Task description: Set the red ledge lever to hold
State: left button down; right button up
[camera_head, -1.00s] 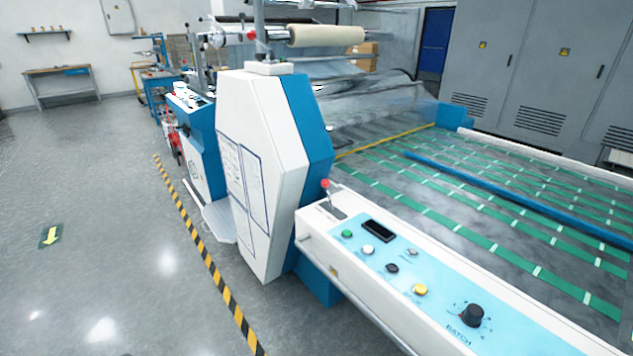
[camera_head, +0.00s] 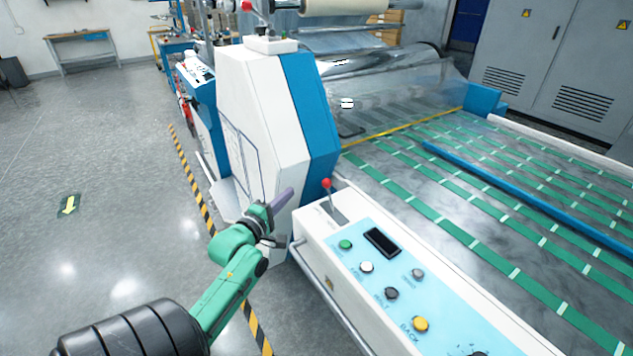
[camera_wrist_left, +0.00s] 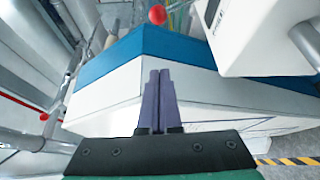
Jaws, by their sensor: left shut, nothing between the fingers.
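The red-knobbed lever (camera_head: 327,184) stands on the far end of the white control ledge (camera_head: 311,222), next to the white and blue machine housing. My left gripper (camera_head: 288,193) is shut and empty, to the left of the lever and apart from it, in front of the housing. In the left wrist view the shut purple fingers (camera_wrist_left: 158,78) point toward the blue and white housing. A red ball (camera_wrist_left: 157,14) shows beyond the fingertips there; I cannot tell whether it is the lever's knob. The lever's position marks are too small to read. My right gripper is out of view.
The tall housing (camera_head: 268,120) stands close behind my left gripper. The ledge also carries a green button (camera_head: 345,244), a dark display (camera_head: 382,242), and other buttons. The green-striped bed (camera_head: 440,215) lies to the right. Open floor (camera_head: 90,200) lies to the left.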

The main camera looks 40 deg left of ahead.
aim_at(330, 196)
pick_arm(q)
jog(key=w+p, duration=0.1)
jog(key=w, duration=0.2)
jog(key=w+d+p, duration=0.1)
jog(key=w, duration=0.2)
jog(key=w+p, duration=0.1)
jog(key=w, duration=0.2)
jog(key=shift+w+d+f, duration=0.1)
jog(key=shift+w+d, duration=0.1)
jog(key=shift+w, duration=0.1)
jog(key=shift+s+d, duration=0.2)
jog(key=shift+d, duration=0.25)
jog(key=shift+w+a, duration=0.1)
jog(key=shift+f, duration=0.1)
jog(key=shift+d+r+m, duration=0.2)
jog(key=shift+d+m, duration=0.05)
jog(key=shift+m, duration=0.05)
